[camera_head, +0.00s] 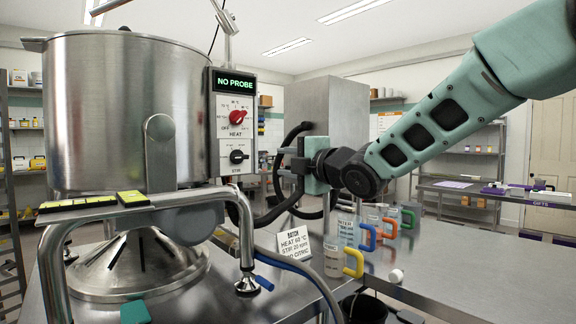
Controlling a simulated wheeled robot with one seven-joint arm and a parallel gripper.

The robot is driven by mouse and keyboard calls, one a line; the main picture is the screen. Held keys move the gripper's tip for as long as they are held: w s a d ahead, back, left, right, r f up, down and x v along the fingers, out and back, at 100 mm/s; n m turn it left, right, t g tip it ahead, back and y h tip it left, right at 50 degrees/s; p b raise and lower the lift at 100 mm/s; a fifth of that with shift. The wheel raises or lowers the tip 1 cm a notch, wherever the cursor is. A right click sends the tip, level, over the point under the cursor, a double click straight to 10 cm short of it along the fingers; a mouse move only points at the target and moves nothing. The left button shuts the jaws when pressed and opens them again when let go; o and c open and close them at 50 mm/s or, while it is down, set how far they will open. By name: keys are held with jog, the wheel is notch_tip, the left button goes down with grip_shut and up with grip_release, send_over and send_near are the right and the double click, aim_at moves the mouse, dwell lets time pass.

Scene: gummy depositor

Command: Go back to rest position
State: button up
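My arm reaches in from the upper right. My gripper (285,172) points left at the middle of the view, to the right of the control panel (235,127). It appears small and partly merged with dark cables behind it, so I cannot tell whether its fingers are apart or hold anything. The panel has a display reading NO PROBE, a red HEAT knob (237,117) and a black STIR knob (237,156). The panel is beside a large steel kettle (110,115) on the left.
A steel table (480,285) carries a batch card (295,246) and several jugs with coloured handles, one yellow (354,263), below my arm. A small white cap (396,276) lies near them. The table's right part is clear.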

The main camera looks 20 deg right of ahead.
dwell(0.5)
jog(key=s+a+f+m+g+h+p, duration=0.2)
jog(key=s+a+f+m+g+p, duration=0.5)
jog(key=s+a+f, duration=0.5)
jog(key=s+f+m+g+h+p, duration=0.1)
jog(key=s+f+m+g, duration=0.2)
jog(key=s, duration=0.9)
jog(key=s+f+m+g+h+p, duration=0.1)
jog(key=s+f+m+g, duration=0.3)
jog(key=s, duration=0.9)
jog(key=f+g+h, duration=0.1)
jog(key=g, duration=0.2)
jog(key=shift+d+f, duration=0.15)
jog(key=shift+f, duration=0.05)
